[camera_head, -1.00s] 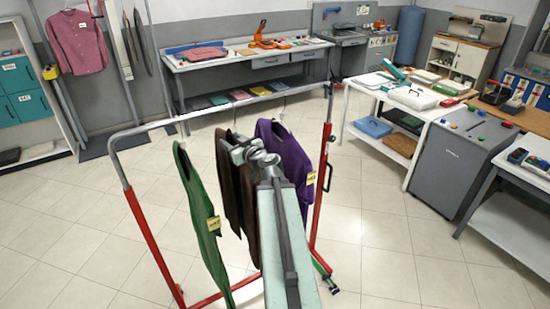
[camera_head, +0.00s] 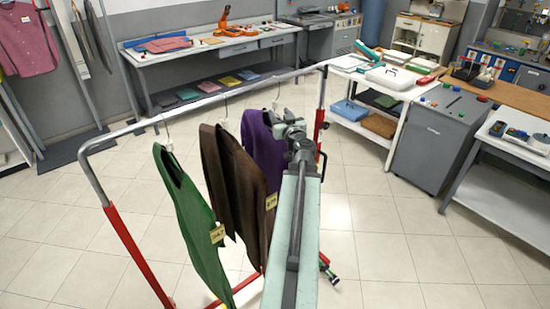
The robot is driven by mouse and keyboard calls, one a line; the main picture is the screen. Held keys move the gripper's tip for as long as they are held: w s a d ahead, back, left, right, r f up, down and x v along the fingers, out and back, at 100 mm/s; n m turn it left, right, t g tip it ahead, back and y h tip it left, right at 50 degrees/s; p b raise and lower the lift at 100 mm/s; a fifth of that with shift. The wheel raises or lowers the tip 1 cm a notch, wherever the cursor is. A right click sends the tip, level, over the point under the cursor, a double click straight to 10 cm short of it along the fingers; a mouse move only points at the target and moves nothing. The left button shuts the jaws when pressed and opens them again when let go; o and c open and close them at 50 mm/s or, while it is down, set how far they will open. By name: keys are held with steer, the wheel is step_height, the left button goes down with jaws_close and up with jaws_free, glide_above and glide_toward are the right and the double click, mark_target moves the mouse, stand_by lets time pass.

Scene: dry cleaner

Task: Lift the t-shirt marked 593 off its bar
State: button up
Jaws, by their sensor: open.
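A garment rack with red posts and a grey top bar (camera_head: 230,87) stands in front of me. From left to right it bears a green garment (camera_head: 185,215), a dark brown garment (camera_head: 232,185) and a purple garment (camera_head: 262,150).
A white worktable (camera_head: 225,47) stands at the back. A white table (camera_head: 405,92) with trays and a grey cabinet (camera_head: 435,140) stand at the right. A pink shirt (camera_head: 25,40) hangs at the far left. The tiled floor between is clear.

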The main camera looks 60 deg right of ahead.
mark_target(276, 108)
steer(key=x, duration=0.6)
steer(key=shift+r, duration=0.1)
steer(key=shift+s, duration=0.1)
jaws_close()
stand_by(1.1)
